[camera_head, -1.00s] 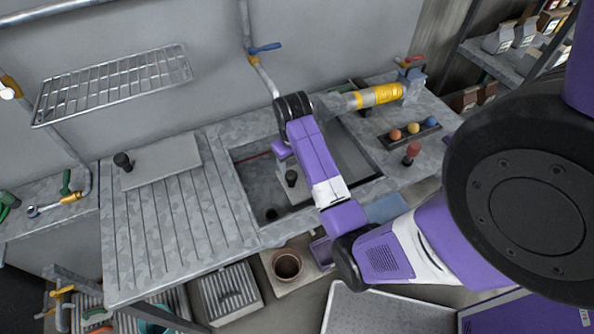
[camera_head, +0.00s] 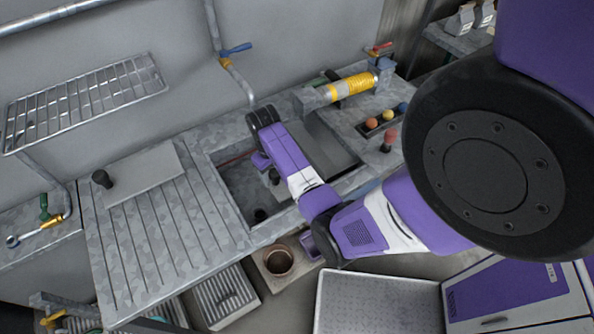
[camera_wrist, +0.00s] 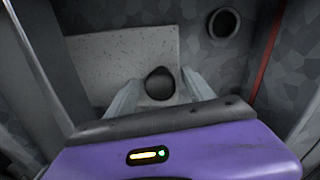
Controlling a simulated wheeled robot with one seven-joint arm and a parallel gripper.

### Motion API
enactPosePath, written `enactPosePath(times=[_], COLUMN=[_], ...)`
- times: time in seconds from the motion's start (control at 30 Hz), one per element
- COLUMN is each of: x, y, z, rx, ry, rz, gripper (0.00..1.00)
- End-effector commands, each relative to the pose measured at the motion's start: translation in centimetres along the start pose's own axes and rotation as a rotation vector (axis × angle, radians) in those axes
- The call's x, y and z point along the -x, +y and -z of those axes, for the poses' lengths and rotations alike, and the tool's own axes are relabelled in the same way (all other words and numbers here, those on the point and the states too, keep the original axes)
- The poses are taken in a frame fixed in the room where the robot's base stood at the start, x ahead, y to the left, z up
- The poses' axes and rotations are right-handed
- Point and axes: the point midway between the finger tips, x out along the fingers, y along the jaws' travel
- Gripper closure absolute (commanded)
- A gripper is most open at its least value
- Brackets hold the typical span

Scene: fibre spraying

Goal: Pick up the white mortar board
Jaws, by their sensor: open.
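A pale, speckled flat board with a black knob (camera_wrist: 160,84) lies in the sink. My gripper (camera_wrist: 160,88) is open, with one finger on each side of the knob. I cannot tell whether either finger touches it. In the head view the knob (camera_head: 273,176) shows just below my purple wrist, and my arm hides much of the board. A second pale grey board (camera_head: 150,172) with a black handle (camera_head: 102,180) lies on the ribbed drainboard at the left.
The sink walls surround my gripper closely. A dark drain hole (camera_wrist: 223,23) lies right of the board, with a red strip (camera_wrist: 268,50) beyond. A wire rack (camera_head: 85,98) hangs above.

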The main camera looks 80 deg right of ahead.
Motion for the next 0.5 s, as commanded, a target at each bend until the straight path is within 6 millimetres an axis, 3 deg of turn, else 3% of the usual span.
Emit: enactPosePath(times=[0.17, 0.4, 0.5], x=[-0.02, 0.0, 0.01], y=[-0.01, 0.0, 0.0], z=[0.01, 0.01, 0.01], rx=[0.0, 0.0, 0.0], ry=[0.0, 0.0, 0.0], rz=[0.0, 0.0, 0.0], gripper=[0.38, 0.86, 1.0])
